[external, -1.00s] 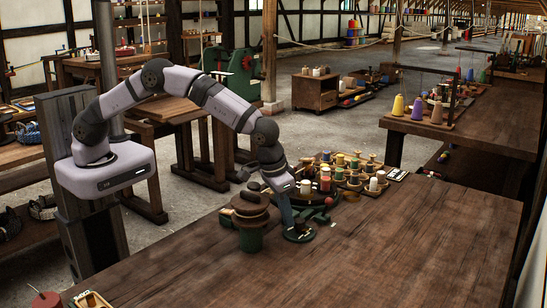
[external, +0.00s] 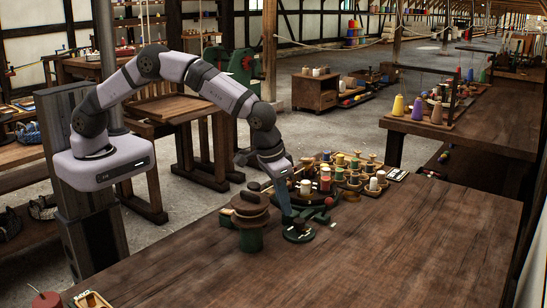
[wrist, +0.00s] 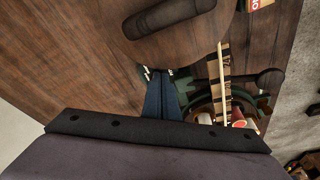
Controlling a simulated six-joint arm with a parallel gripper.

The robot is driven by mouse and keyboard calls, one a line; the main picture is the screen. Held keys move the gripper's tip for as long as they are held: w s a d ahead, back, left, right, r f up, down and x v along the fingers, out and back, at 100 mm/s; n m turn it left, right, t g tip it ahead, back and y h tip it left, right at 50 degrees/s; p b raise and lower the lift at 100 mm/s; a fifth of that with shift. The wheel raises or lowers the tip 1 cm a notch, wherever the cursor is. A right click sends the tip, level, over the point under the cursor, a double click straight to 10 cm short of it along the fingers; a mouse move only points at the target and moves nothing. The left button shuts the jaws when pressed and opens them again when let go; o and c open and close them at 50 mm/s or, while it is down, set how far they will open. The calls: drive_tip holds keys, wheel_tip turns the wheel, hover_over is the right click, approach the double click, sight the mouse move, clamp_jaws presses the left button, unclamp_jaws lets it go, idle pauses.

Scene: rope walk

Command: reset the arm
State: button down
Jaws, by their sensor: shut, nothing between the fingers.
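My gripper (external: 287,207) points down over the near workbench (external: 400,240), with its blue-grey fingers close together and nothing between them. In the wrist view the fingers (wrist: 161,98) also lie side by side, shut and empty. In the external view they are just right of a green stand with brown discs (external: 250,222) and overlap a low dark green base (external: 298,230) in the picture. I cannot tell whether the fingertips touch that base.
A tray of thread spools (external: 345,177) stands behind my gripper on the bench. A small box (external: 92,299) and a red spool (external: 47,299) are at the near left corner. The bench's right and front areas are clear. A wooden table (external: 168,105) stands behind my arm.

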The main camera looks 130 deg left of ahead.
drive_tip(key=shift+a+p+v, duration=0.2)
drive_tip(key=shift+p+v, duration=0.3)
drive_tip(key=shift+v, duration=0.55)
drive_tip(key=shift+w, duration=0.15)
drive_tip(key=d+r+m+t, duration=0.1)
drive_tip(key=d+r+m, duration=0.1)
drive_tip(key=d, duration=0.1)
drive_tip(key=d+r+m+b, duration=0.1)
drive_tip(key=d+r, duration=0.2)
drive_tip(key=d+r+m+t, duration=0.1)
drive_tip(key=d+r+m, duration=0.1)
drive_tip(key=d+r, duration=0.1)
drive_tip(key=shift+w+d+m+t, duration=0.1)
drive_tip(key=shift+w+m+t, duration=0.05)
drive_tip(key=shift+m+t, duration=0.15)
drive_tip(key=s+d+f+m+g, duration=0.1)
drive_tip(key=s+d, duration=0.4)
drive_tip(key=s, duration=0.5)
drive_tip(key=s+d+f+m+g+h, duration=0.1)
drive_tip(key=s+d, duration=0.4)
drive_tip(key=s, duration=0.5)
drive_tip(key=s+d+f+m+g+h, duration=0.1)
drive_tip(key=s+d+m, duration=0.3)
drive_tip(key=s, duration=0.6)
drive_tip(key=shift+s+d+f+g+p, duration=0.3)
drive_tip(key=shift+d+f+g+p, duration=0.3)
drive_tip(key=shift+d, duration=0.25)
